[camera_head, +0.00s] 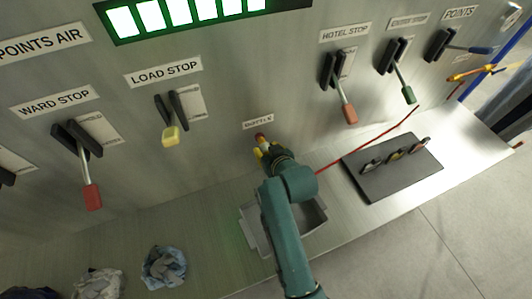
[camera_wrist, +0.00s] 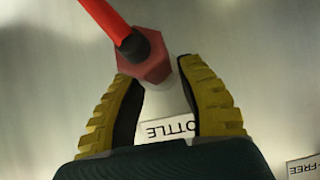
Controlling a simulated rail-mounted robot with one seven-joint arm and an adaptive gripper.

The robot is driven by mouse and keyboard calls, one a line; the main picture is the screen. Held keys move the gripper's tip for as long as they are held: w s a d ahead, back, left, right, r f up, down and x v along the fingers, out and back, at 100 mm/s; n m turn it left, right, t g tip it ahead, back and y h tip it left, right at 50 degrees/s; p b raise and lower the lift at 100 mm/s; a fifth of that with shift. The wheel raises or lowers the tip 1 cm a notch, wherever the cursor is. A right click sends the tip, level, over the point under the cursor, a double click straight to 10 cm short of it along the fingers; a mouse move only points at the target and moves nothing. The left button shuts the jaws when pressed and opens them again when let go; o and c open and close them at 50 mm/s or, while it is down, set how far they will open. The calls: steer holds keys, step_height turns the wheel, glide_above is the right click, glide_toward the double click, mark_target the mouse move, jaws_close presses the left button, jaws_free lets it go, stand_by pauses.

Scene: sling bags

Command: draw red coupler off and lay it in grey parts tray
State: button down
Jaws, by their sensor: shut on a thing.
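The red coupler (camera_wrist: 150,68) is a hexagonal piece with a black collar and a red hose running from it to the upper left in the wrist view. My gripper (camera_wrist: 160,76) has its two yellow ribbed fingers closed on the coupler's sides. In the head view my gripper (camera_head: 264,149) is at the panel, just below a small label, with a bit of the red coupler (camera_head: 260,136) showing at its tips. Whether the coupler is still seated on a fitting is hidden. The grey parts tray (camera_head: 250,232) lies on the ledge below, partly covered by my arm.
The red hose (camera_head: 370,142) trails right along the panel's foot. A dark plate with several clips (camera_head: 385,182) lies right of the tray. Levers with red (camera_head: 348,113), yellow (camera_head: 171,136) and green handles project from the panel. Crumpled cloths (camera_head: 163,267) lie at lower left.

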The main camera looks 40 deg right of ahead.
steer(key=shift+s+f, duration=0.1)
steer(key=shift+s+a+p, duration=0.35)
steer(key=shift+s+p, duration=0.25)
steer(key=shift+s, duration=0.2)
steer(key=shift+s+a+p, duration=0.3)
steer(key=shift+s+p, duration=0.35)
steer(key=shift+s, duration=0.1)
steer(key=shift+s+a+p, duration=0.35)
steer(key=shift+s+p, duration=0.25)
steer(key=shift+s, duration=0.2)
steer(key=s+p, duration=0.1)
steer(key=s+a, duration=0.1)
steer(key=s+p, duration=0.1)
steer(key=shift+s+a+p, duration=0.3)
steer(key=shift+p, duration=0.05)
